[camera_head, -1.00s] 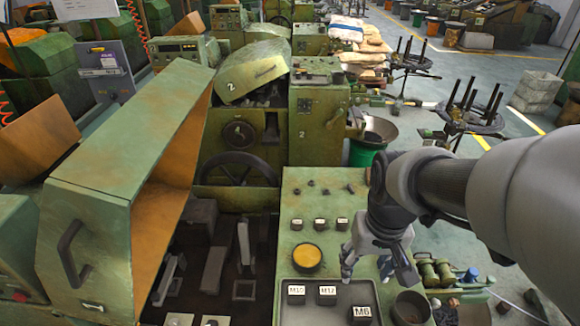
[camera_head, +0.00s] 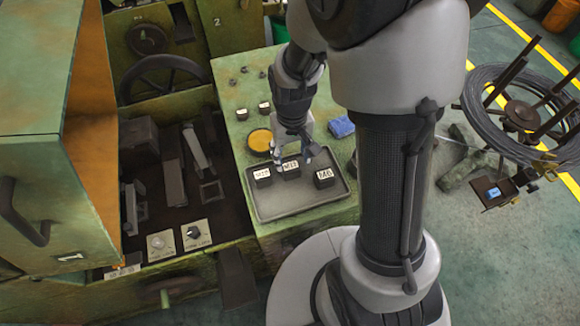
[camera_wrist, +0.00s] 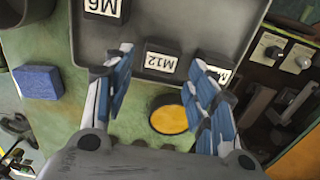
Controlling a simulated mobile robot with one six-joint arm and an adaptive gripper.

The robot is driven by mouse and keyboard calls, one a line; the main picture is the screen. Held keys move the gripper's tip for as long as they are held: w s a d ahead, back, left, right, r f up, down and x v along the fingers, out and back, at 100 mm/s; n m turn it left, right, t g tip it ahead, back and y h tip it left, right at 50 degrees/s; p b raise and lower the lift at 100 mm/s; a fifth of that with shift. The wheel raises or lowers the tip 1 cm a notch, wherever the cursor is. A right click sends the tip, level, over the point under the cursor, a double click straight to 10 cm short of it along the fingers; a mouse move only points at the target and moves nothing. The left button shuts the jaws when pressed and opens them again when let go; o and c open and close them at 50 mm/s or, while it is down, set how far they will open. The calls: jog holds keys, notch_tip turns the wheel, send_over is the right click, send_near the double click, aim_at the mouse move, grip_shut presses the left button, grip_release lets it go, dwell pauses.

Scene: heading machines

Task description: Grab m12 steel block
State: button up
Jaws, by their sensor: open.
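The M12 block (camera_head: 290,169) is a small dark block with a white label, standing in the grey tray (camera_head: 300,204) between the M10 block (camera_head: 262,176) on its left and the M6 block (camera_head: 325,178) on its right. My gripper (camera_head: 294,155) is over the tray's far edge, at the M12 block. In the wrist view my open gripper (camera_wrist: 160,88) has its blue-padded fingers spread, with the M12 block (camera_wrist: 162,60) ahead between the fingertips. One finger partly covers the M10 block (camera_wrist: 217,70). I cannot tell whether any finger touches a block.
A yellow round dish (camera_head: 260,140) sits behind the tray. A blue block (camera_head: 341,126) lies on the green bench to the right. More small labelled blocks (camera_head: 264,107) stand farther back. The front of the tray is bare.

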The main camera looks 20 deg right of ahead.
aim_at(290, 165)
notch_tip(290, 165, down, 6)
jog(key=shift+w+a+r+b, duration=0.1)
jog(key=shift+w+r+b, duration=0.05)
jog(key=shift+b, duration=0.5)
jog(key=shift+c, duration=0.4)
grip_shut()
